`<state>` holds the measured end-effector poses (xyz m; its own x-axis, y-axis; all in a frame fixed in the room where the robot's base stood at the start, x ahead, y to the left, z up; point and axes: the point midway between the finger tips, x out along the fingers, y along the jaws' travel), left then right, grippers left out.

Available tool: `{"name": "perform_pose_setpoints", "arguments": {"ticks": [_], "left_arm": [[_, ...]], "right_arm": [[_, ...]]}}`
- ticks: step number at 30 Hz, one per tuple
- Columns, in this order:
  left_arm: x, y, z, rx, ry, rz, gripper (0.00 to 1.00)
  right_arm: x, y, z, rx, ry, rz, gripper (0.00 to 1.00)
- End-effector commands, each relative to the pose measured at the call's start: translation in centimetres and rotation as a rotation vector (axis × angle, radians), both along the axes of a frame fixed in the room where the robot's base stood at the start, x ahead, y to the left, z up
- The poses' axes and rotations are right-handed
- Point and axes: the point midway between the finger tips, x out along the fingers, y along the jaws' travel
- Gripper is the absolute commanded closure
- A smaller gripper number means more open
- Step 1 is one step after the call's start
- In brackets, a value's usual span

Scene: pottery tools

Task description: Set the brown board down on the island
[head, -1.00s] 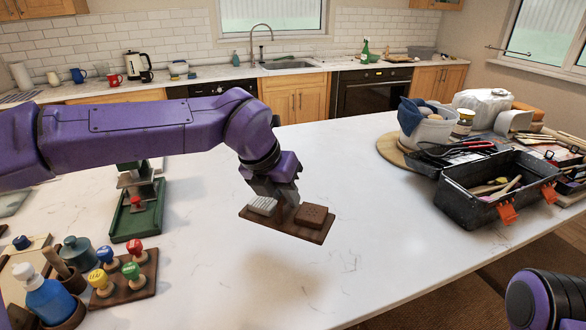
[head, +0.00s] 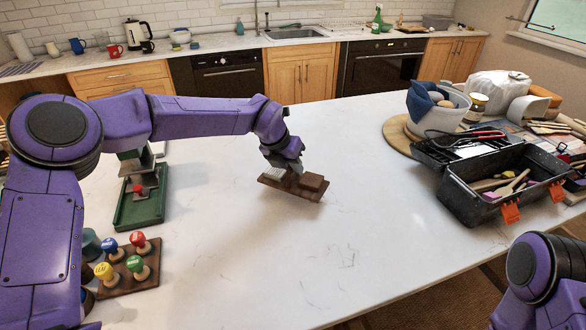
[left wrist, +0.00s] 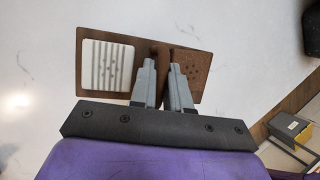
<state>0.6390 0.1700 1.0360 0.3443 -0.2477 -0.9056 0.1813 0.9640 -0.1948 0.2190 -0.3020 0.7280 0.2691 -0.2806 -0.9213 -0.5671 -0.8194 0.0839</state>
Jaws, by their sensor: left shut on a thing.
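The brown board (head: 304,193) is a small dark brown plate with a white ribbed block on its left part and a brown block with small holes on its right part. My left gripper (head: 296,172) is shut on the board near its middle, between the two blocks. In the left wrist view the board (left wrist: 196,95) spans the fingertips (left wrist: 162,62), which close on a raised brown piece. The island (head: 240,265) is a white marble-look top under the board. Whether the board touches it or hangs just above it I cannot tell.
A stamp rack (head: 150,283) with coloured knobs and a green tool (head: 142,208) stand at left. A black toolbox (head: 480,213) and a bucket (head: 435,118) on a round wooden board stand at right. The middle of the island is clear.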

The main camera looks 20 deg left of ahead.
Motion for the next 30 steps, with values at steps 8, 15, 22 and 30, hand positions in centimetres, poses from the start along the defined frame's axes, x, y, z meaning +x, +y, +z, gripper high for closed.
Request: {"name": "perform_pose_setpoints", "arguments": {"ticks": [8, 15, 22, 30], "left_arm": [[1.8, 0.5, -3.4, 0.000, 0.002, 0.000, 1.00], [1.9, 0.5, -5.2, -0.001, -0.003, -0.001, 1.00], [1.8, 0.5, -5.5, -0.001, -0.001, 0.000, 0.77], [1.8, 0.5, -5.4, -0.001, -0.001, 0.000, 0.58]], "right_arm": [[0.0, 0.0, 1.7, 0.000, 0.000, 0.000, 0.36], [0.0, 0.0, 1.9, 0.000, 0.000, 0.000, 0.36], [0.0, 0.0, 1.6, 0.000, 0.000, 0.000, 0.36], [0.0, 0.0, 1.7, 0.000, 0.000, 0.000, 0.36]]}}
